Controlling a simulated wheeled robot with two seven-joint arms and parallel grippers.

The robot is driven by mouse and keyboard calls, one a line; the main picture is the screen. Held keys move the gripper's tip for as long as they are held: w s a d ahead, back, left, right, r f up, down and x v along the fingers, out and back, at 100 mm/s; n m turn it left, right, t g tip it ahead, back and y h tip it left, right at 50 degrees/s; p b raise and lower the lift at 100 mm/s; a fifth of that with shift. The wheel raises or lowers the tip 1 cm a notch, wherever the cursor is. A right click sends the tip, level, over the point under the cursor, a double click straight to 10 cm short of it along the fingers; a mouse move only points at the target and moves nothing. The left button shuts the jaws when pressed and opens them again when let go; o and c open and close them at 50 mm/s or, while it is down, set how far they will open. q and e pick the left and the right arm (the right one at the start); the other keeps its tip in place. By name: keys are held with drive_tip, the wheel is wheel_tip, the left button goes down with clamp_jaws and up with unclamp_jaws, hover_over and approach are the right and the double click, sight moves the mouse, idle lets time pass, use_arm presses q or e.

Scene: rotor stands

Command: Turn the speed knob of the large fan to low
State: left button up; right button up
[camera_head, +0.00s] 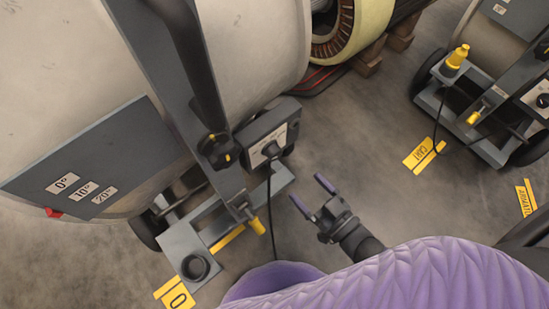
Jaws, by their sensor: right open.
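The large fan (255,45) is a big pale drum on a grey wheeled frame, filling the upper left of the head view. A grey control box (283,118) sits low on its right side. The box's face carries a light label plate and a dark knob (271,150), whose setting is too small to read. My right gripper (312,194) is open and empty. Its two purple-tipped fingers point up and left, below and right of the box, apart from the knob. My left gripper is not in view.
A black knob with a yellow mark (219,150) sits on the fan's frame bar. A dark cable (271,220) hangs below the box. A second wheeled cart (455,110) stands at upper right. Yellow labels (424,153) mark the floor. Bare floor lies between the carts.

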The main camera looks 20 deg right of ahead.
sight(278, 156)
drive_tip(key=b+x, duration=0.2)
drive_tip(key=x, duration=0.7)
drive_tip(key=shift+w+a+r+b, duration=0.15)
drive_tip(key=shift+w+b, duration=0.05)
drive_tip(key=shift+b, duration=0.15)
drive_tip(key=shift+w+r, duration=0.1)
drive_tip(key=shift+w, duration=0.1)
drive_tip(key=c, duration=0.8)
clamp_jaws()
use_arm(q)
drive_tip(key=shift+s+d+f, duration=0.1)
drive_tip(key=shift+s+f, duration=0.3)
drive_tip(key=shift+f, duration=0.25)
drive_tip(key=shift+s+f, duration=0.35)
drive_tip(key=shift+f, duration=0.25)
